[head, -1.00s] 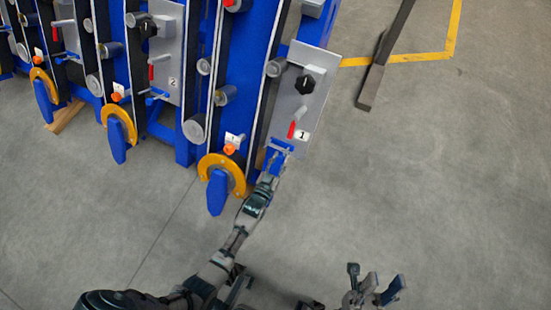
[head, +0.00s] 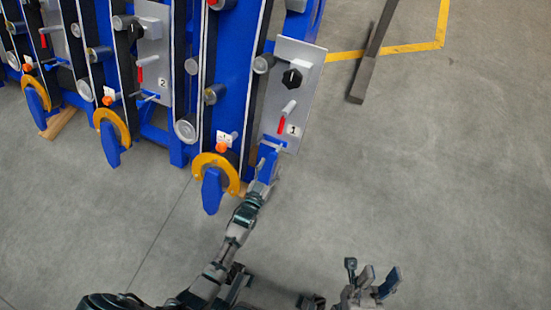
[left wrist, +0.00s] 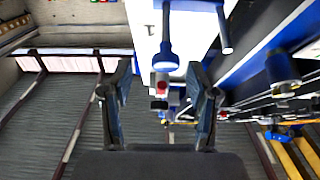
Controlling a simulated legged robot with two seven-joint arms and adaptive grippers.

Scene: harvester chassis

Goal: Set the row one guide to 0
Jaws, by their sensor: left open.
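The row one panel (head: 283,105) is a grey plate marked 1, with a black knob (head: 292,77), a red-handled lever (head: 281,125) and a blue bracket with a thin bar (head: 270,146) at its lower end. I cannot tell for sure which part is the guide. My left gripper (head: 264,172) is at this lower end, just below the bar; contact cannot be told. In the left wrist view the left gripper (left wrist: 158,100) is open, with a round-ended grey-blue rod (left wrist: 166,55) ahead between its fingers. My right gripper (head: 372,282) is open and empty over the floor.
An orange knob (head: 221,148) and a yellow ring with a blue tip (head: 215,172) are left of my left gripper. The row two panel (head: 152,60) stands further left. A dark beam (head: 369,70) lies at the upper right. The floor at right is clear.

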